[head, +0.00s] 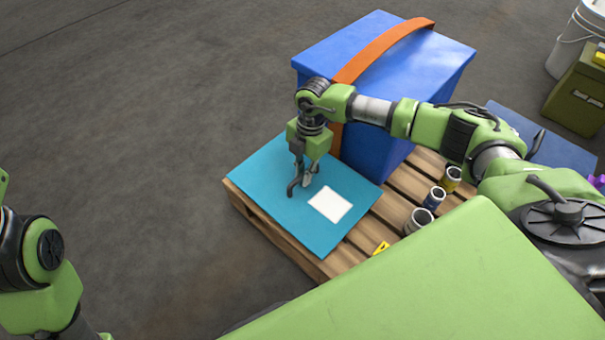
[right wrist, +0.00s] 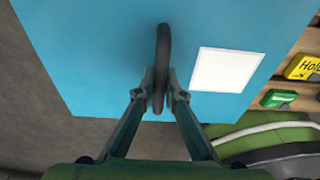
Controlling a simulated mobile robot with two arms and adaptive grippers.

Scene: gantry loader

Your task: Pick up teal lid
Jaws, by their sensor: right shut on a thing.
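The teal lid (head: 265,205) is a flat square sheet with a white label (head: 330,204) and a dark upright loop handle (head: 293,188). It lies level over the left end of the wooden pallet; I cannot tell whether there is a gap beneath it. My right gripper (head: 303,184) points down over the lid's middle, shut on the handle. In the right wrist view the handle (right wrist: 162,55) stands between the fingertips (right wrist: 160,88), with the teal lid (right wrist: 100,50) behind. My left arm shows at the left edge, but its gripper is out of view.
A blue box (head: 395,110) with an orange strap (head: 385,48) stands on the pallet (head: 400,190) behind the lid. Several small cans (head: 434,198) and a yellow item (head: 381,248) are to the right. An olive container (head: 578,95) and white bucket (head: 572,45) stand far right. Floor at left is clear.

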